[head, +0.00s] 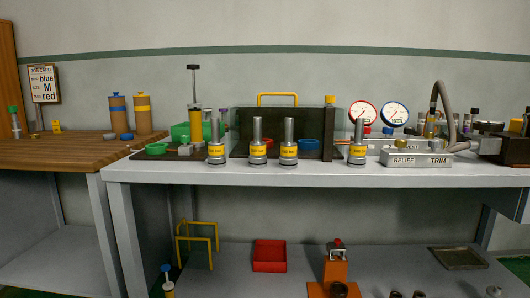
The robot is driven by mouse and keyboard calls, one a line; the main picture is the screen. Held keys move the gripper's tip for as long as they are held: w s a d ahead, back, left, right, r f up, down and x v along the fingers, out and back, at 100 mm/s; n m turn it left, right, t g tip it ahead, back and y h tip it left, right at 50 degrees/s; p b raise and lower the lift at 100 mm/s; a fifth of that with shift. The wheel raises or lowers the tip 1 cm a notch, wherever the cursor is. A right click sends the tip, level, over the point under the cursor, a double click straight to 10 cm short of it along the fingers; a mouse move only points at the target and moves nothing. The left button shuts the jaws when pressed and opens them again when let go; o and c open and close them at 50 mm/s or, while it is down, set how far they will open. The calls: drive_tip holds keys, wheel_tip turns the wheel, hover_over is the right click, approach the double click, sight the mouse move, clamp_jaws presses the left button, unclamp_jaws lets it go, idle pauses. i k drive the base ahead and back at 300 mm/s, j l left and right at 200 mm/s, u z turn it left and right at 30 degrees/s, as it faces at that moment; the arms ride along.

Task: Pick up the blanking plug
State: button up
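I cannot tell for sure which thing is the blanking plug; the parts are small in the head view. Small dark round fittings (395,294) lie on the lower shelf near the bottom edge, and a small grey one (494,291) lies further right. Small round caps, one grey-tan (108,135) and one blue-grey (126,136), lie on the wooden bench at left. Several grey metal cylinders with yellow labels (257,145) stand upright along the front of the grey bench (200,174). My gripper is not in view.
A valve block marked RELIEF and TRIM (418,159) with two gauges (378,114) and a hose stands at right. A dark case with a yellow handle (278,97) stands mid-bench. The lower shelf holds a red bin (270,256), an orange stand (336,267) and a dark tray (459,258).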

sight(287, 158)
drive_tip(key=l, duration=1.15)
drive_tip(key=u, duration=0.3)
drive_tip(key=i+l+u, duration=0.15)
drive_tip(key=u, duration=0.25)
drive_tip(key=i+l+u, duration=0.2)
drive_tip(key=u, duration=0.15)
drive_tip(key=i+l+u, duration=0.2)
drive_tip(key=u, duration=0.2)
